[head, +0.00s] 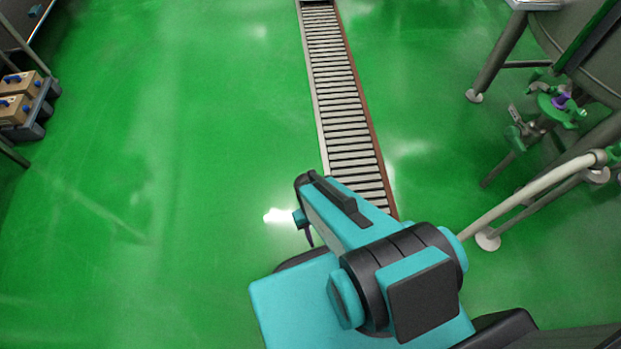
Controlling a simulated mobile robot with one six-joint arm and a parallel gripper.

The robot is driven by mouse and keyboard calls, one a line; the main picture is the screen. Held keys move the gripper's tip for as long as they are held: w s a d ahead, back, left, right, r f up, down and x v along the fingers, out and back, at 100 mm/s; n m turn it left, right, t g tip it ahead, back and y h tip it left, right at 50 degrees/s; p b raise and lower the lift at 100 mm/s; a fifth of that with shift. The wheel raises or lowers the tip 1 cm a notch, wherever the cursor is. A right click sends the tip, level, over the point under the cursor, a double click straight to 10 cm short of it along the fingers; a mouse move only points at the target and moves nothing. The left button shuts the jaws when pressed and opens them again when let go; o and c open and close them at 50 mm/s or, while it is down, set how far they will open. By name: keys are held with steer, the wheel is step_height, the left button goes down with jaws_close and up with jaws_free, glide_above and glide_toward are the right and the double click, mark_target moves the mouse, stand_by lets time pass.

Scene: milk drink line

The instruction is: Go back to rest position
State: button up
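My teal and black arm is folded in the lower middle of the head view, above my teal base. A small dark tip, which seems to be part of my gripper (309,236), shows at the far left end of the arm. The rest of the gripper is hidden behind the arm link. I cannot see both fingers or whether they are apart. Nothing held shows at the tip.
A slatted floor drain (338,95) runs away from me across the green floor (190,150). A tank with pipes and valves (545,115) stands at right. A dark cart with boxes (28,105) is at far left. The left floor is clear.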

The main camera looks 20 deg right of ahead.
step_height(320, 180, up, 15)
steer(key=s+p, duration=0.1)
steer(key=p, duration=1.2)
steer(key=shift+s+a+f+g+p, duration=0.2)
steer(key=shift+s+g+p, duration=0.1)
steer(key=shift+g, duration=0.1)
steer(key=shift+c, duration=0.7)
steer(key=shift+d, duration=0.1)
